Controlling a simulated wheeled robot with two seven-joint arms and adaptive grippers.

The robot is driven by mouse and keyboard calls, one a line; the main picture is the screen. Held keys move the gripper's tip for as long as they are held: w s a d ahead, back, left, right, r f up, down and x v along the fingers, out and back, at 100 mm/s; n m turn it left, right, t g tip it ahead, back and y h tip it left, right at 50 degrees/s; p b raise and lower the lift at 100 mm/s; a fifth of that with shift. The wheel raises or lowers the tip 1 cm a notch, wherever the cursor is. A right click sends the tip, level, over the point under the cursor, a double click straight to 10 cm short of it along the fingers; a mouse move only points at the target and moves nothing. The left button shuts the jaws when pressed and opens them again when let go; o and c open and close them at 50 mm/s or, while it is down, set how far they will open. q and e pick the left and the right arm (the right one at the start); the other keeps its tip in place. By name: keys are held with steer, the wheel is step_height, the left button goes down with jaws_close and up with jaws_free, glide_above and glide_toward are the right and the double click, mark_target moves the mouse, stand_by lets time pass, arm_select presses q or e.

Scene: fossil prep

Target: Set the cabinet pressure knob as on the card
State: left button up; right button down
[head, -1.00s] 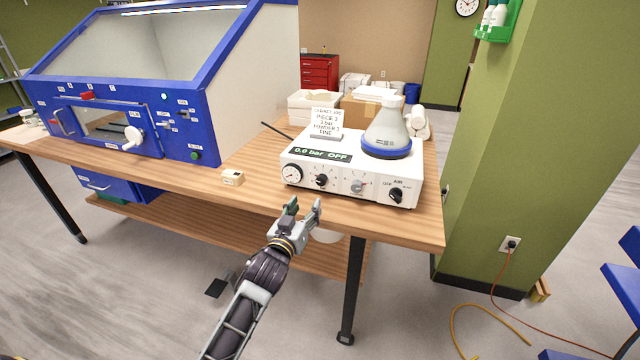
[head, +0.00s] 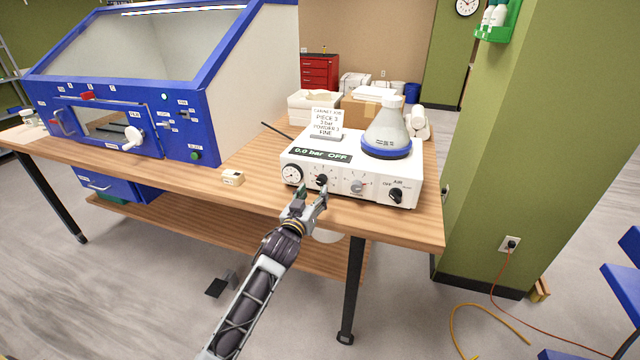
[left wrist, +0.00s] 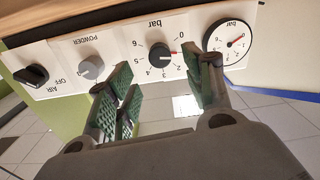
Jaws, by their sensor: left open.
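The cabinet pressure knob (head: 321,180) is a black knob on the front of a white control box (head: 405,172). The display (head: 321,154) reads 0.0 bar OFF. The card (head: 326,122) stands on the box; it lists piece, bar, powder and FINE, but its bar number is too small to be sure of. My left gripper (head: 313,191) is open just in front of the knob, its fingers apart and not visibly touching it. My right gripper is out of view.
Beside the knob are a round gauge (head: 292,173), a grey powder knob (head: 357,187) and a black air knob (head: 396,195). A flask (head: 387,128) stands on the box. The blue cabinet (head: 211,112) is at left, and a small cream block (head: 232,178) lies on the table.

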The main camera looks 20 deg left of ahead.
mark_target(320, 182)
arm_select(q)
steer(key=shift+w, duration=2.1)
steer(key=shift+w+d, duration=0.1)
steer(key=shift+w, duration=1.3)
steer(key=shift+c, duration=0.3)
steer(key=c, duration=1)
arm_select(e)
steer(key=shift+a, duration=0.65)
